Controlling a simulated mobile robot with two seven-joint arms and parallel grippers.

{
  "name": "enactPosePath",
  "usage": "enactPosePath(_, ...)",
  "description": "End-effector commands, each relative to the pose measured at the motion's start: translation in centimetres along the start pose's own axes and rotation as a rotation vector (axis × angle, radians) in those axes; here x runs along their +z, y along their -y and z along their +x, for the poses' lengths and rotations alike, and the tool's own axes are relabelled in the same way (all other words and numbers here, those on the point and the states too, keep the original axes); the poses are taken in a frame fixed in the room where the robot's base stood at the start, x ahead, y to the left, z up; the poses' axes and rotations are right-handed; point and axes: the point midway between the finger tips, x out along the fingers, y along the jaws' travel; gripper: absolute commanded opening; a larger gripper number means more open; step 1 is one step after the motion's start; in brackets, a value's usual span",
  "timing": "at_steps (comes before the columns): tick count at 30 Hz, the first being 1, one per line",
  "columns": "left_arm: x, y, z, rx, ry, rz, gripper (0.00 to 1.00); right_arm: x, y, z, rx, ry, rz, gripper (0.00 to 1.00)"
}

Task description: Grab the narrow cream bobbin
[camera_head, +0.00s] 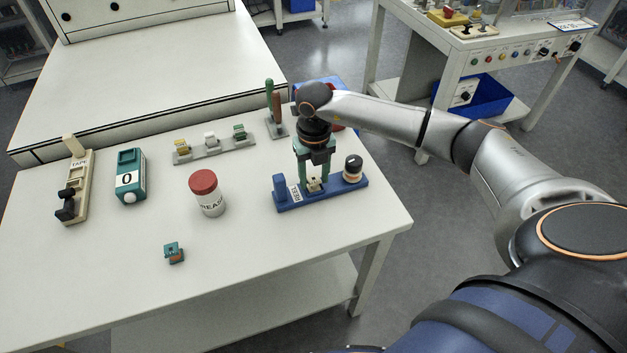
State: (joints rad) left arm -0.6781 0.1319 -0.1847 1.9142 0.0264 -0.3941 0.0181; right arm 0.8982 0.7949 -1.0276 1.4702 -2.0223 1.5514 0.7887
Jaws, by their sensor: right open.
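My right gripper (314,178) points down over the blue rack (335,187) near the table's right edge. Its green fingers are open, one on each side of a small cream bobbin (314,186) on the rack. The bobbin is partly hidden by the fingers, and I cannot tell whether they touch it. My left gripper is not in view.
A red-lidded white jar (207,194) stands left of the rack. A teal counter box (130,177), a tape dispenser (76,188), a connector strip (213,147) and a small teal connector (174,253) are also on the table (110,270). The front middle is mostly clear.

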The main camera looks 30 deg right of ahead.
Motion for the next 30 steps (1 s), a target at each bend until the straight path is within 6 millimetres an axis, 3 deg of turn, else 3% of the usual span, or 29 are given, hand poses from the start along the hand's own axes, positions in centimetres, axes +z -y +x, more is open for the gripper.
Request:
enactPosePath(9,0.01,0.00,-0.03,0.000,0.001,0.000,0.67,0.02,0.00,0.75,0.000,0.001,-0.001,0.52)
enactPosePath(23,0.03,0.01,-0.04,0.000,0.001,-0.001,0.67,0.03,0.00,0.70,0.001,0.001,-0.001,0.00)
enactPosePath(30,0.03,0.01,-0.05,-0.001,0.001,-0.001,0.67,0.03,0.00,0.69,0.001,0.001,-0.001,0.00)
